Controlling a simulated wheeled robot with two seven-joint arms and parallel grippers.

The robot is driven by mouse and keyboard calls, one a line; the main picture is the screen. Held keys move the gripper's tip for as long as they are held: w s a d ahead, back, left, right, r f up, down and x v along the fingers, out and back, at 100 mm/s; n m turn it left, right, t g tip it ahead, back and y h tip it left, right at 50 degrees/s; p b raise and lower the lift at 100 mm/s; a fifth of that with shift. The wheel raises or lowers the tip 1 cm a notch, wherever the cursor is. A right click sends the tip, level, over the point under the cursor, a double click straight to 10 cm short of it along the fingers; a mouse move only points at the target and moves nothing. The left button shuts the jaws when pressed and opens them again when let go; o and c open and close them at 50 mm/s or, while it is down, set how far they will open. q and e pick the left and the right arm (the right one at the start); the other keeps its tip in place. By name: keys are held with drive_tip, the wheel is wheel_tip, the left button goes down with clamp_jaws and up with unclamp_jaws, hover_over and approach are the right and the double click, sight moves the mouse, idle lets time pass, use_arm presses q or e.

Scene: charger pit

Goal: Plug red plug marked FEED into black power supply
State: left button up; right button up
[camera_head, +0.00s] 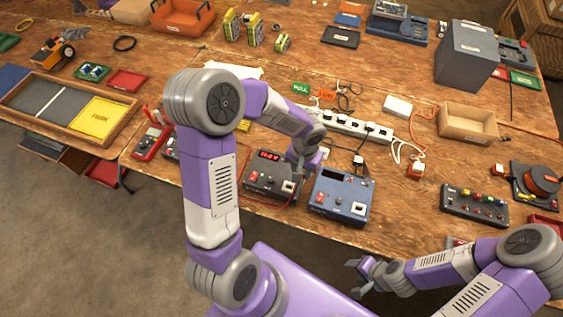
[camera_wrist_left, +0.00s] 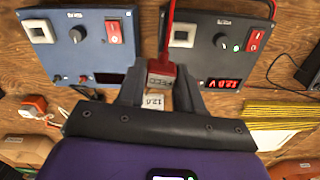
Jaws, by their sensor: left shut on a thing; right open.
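The black power supply (camera_head: 258,186) stands on the table with its red display lit; it also shows in the left wrist view (camera_wrist_left: 205,55), with a light square socket (camera_wrist_left: 182,34) near one corner. My left gripper (camera_wrist_left: 160,88) is shut on the red plug (camera_wrist_left: 162,72), whose red cable runs up past the black box. The plug's marking is too small to read. In the left wrist view the plug appears between the blue and black boxes, beside the black one; its height is unclear. In the head view my left gripper (camera_head: 305,163) hides it. My right gripper (camera_head: 360,277) is open and empty before the table.
A blue power supply (camera_head: 342,197) stands close to the right of the black one. A white power strip (camera_head: 352,128) with cords lies behind them. A button panel (camera_head: 474,206) and a cardboard box (camera_head: 468,127) are at right. A wooden tray (camera_head: 62,138) is at left.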

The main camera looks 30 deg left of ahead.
use_arm(q)
drive_tip(key=s+a+f+n, duration=0.1)
drive_tip(key=s+a+n, duration=0.1)
drive_tip(key=a, duration=0.1)
drive_tip(key=b, duration=0.4)
hover_over(289, 187)
wheel_tip(289, 187, down, 5)
drive_tip(key=shift+r, duration=0.1)
drive_tip(key=shift+w+f+b, duration=0.1)
drive_tip(key=shift+f+b, duration=0.5)
drive_tip(key=shift+b, duration=0.1)
drive_tip(key=shift+b, duration=0.45)
idle(1.0)
drive_tip(key=shift+f+b, duration=0.55)
drive_tip(key=shift+b, duration=0.25)
idle(1.1)
